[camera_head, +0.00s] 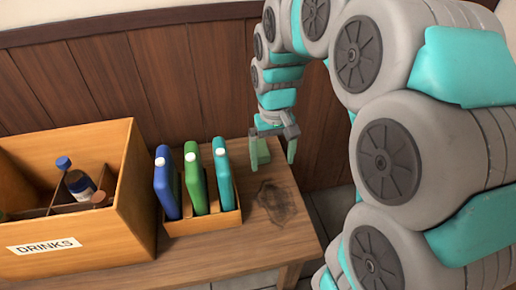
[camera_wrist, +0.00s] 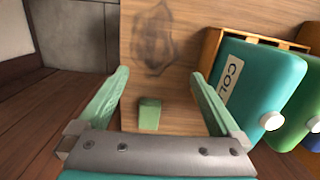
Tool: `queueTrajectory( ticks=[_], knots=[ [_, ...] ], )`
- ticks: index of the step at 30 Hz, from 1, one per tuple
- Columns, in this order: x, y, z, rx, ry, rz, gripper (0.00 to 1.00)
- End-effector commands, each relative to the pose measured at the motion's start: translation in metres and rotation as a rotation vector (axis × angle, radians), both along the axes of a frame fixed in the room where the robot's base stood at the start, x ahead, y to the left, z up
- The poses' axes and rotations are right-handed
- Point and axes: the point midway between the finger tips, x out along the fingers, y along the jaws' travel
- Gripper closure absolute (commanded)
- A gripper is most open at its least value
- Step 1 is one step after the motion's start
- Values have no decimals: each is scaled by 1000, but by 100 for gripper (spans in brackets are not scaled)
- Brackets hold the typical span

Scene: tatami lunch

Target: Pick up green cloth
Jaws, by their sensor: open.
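The green cloth (camera_wrist: 150,113) looks like a small folded light-green block. It lies on the wooden table top (camera_wrist: 180,60), near the table's edge. In the wrist view it sits between the two green fingers of my gripper (camera_wrist: 160,74), nearer the left one, with gaps on both sides. My gripper is open and holds nothing. In the head view my gripper (camera_head: 272,156) hangs at the back right of the table, and a light-green patch shows beside its left finger; I cannot tell there where finger ends and cloth begins.
A small wooden rack (camera_head: 205,222) holds a blue, a green and a teal bottle (camera_head: 223,174), left of my gripper. A wooden box (camera_head: 80,240) labelled DRINKS, with bottles inside, stands further left. A dark stain (camera_head: 276,202) marks the bare table at right. A wood-panelled wall (camera_head: 180,75) is behind.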

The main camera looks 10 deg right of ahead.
Motion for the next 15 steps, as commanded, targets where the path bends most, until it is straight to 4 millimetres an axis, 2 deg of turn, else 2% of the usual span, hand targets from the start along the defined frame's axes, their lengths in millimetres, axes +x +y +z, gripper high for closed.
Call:
queueTrajectory(
  ticks=[3, 9, 15],
  knots=[
    [40, -1, -9, 1, -12, -4, 0],
    [101, -4, -28, 0, -35, -18, 0],
    [147, -9, -48, -6, -54, -32, 0]
  ],
)
